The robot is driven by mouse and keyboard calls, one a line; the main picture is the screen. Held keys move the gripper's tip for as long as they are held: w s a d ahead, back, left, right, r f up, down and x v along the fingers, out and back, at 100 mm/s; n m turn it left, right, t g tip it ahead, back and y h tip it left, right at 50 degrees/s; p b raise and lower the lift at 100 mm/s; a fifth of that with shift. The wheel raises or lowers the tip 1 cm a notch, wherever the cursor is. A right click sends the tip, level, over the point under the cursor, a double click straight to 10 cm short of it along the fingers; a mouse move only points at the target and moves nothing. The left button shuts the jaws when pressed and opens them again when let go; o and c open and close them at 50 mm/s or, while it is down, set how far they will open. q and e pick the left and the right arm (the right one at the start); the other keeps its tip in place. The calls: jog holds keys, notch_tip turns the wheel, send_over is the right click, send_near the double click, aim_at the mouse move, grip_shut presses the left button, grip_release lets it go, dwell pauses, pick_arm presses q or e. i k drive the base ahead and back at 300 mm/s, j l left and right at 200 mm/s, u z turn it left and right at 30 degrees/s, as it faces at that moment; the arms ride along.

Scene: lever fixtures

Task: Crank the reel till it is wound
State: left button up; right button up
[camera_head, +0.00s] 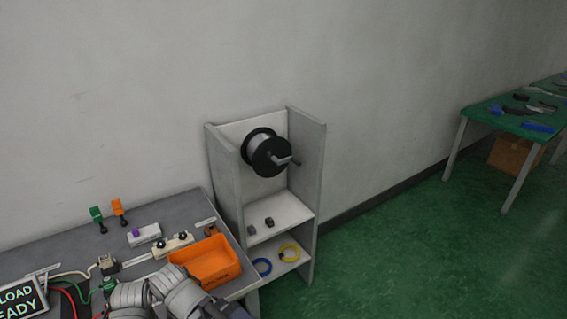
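The reel (262,153) is a black-flanged spool wound with pale grey line, mounted in the upper part of a grey shelf stand (228,190). Its crank handle (286,160) sticks out from the front flange, pointing to the right. Nothing touches the reel or the crank. Grey links of one of my arms show at the bottom edge, below and left of the reel and well apart from it. No gripper fingers can be made out in this view.
A workbench (178,212) with an orange bin (206,261) adjoins on the left. Green floor (395,255) is clear to the right, before a green table (510,122).

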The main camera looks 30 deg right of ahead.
aim_at(268, 154)
jog(key=l, duration=1.6)
jog(key=k+l, duration=0.15)
jog(key=l, duration=1.5)
